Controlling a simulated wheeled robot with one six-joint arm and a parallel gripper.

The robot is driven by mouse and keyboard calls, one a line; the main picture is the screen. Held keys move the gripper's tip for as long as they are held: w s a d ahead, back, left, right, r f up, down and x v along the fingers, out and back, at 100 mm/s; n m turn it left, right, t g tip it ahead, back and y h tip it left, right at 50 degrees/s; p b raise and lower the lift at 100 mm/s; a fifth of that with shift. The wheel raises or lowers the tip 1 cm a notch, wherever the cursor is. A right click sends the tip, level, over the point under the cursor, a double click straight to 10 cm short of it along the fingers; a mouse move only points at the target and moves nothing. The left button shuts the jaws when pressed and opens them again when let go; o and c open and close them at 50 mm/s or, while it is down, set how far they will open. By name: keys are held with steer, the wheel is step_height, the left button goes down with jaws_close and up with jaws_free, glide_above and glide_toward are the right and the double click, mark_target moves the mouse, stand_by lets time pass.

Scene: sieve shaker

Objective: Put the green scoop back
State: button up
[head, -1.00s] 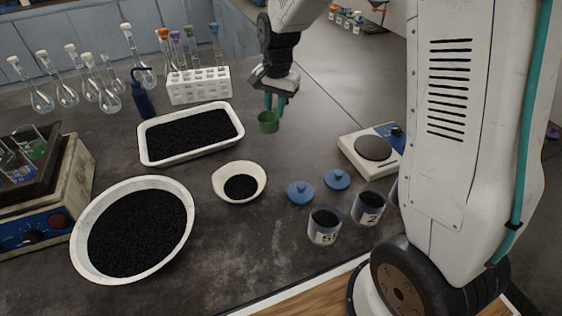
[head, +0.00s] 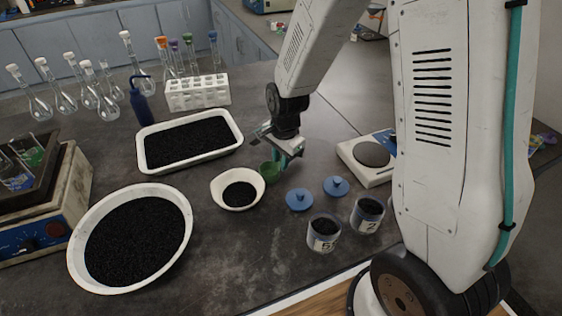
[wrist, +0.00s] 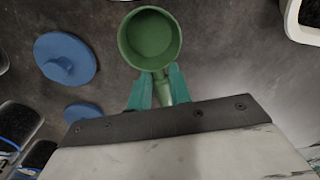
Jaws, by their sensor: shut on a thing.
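The green scoop (head: 270,171) is a small round cup with a short handle. It is in the middle of the head view, just right of the small white bowl. The wrist view shows its empty cup (wrist: 150,38) from above. My gripper (head: 285,160) has teal fingers, also seen in the wrist view (wrist: 158,88), and they are shut on the scoop's handle. The scoop is low over the dark bench; I cannot tell whether it touches the surface.
A small white bowl (head: 219,190) with black grains is close on the left. Two blue lids (head: 299,200) and two labelled jars (head: 324,244) are in front. A white tray (head: 232,125) is behind left, a scale (head: 388,174) right. Bare bench lies behind the scoop.

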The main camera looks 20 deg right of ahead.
steer(key=shift+f, duration=0.5)
steer(key=shift+f, duration=0.1)
steer(key=o, duration=0.9)
step_height(320, 180, up, 12)
steer(key=s, duration=0.1)
steer(key=s+d+r+n, duration=0.1)
steer(key=s+r+n, duration=0.3)
steer(key=s, duration=0.4)
steer(key=s+d+r+n, duration=0.1)
steer(key=s+r+n, duration=0.4)
steer(key=s, duration=0.3)
steer(key=s+d+r+n, duration=0.1)
steer(key=s+r+n, duration=0.3)
steer(key=s, duration=0.4)
steer(key=shift+s+d+r+n, duration=0.25)
steer(key=shift+s+d+n, duration=0.05)
steer(key=shift+s+d, duration=0.05)
